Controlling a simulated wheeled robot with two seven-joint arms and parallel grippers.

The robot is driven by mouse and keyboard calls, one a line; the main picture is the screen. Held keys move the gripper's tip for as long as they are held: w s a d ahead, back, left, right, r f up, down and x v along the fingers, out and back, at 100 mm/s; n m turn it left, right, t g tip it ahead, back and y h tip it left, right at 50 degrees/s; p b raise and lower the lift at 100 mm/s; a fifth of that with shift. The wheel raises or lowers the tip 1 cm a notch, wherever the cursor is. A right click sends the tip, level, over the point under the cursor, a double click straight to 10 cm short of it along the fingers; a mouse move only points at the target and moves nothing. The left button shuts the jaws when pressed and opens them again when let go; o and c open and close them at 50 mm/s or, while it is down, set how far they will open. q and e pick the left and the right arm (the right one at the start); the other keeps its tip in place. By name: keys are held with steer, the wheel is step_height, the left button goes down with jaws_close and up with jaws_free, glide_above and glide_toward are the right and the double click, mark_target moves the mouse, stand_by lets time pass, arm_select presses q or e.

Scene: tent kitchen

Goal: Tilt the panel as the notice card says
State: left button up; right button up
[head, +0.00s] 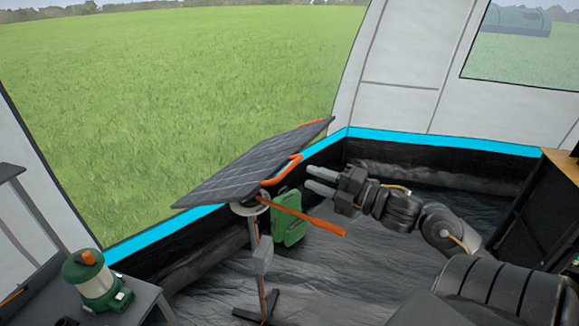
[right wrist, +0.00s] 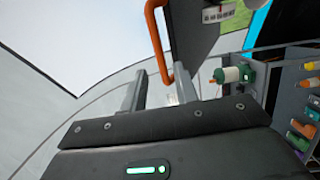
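The dark solar panel (head: 245,165) stands tilted on a thin post (head: 256,250). An orange handle (head: 288,170) runs along its near right side, and an orange bar (head: 310,215) sticks out below it to the right. My right gripper (head: 312,179) is open and empty, its fingers pointing left, just right of the handle. In the right wrist view, the handle (right wrist: 155,40) ends in the gap between the finger tips, apparently beyond them; I cannot tell if they touch. The panel's dark underside (right wrist: 190,40) shows there with a small label. I see no readable notice card. My left gripper is out of view.
A green and white lantern (head: 97,280) stands on a grey table at the lower left. A green container (head: 290,220) is behind the post. A cabinet (head: 564,200) stands at the right. The dark tent floor between is mostly clear.

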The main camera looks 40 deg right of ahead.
mark_target(289, 166)
steer(key=p+x, duration=0.2)
steer(key=x, duration=0.4)
steer(key=shift+w+r, duration=0.15)
steer(key=shift+w, duration=0.1)
steer(key=shift+w+a, duration=0.25)
steer(key=shift+w, duration=0.4)
jaws_close()
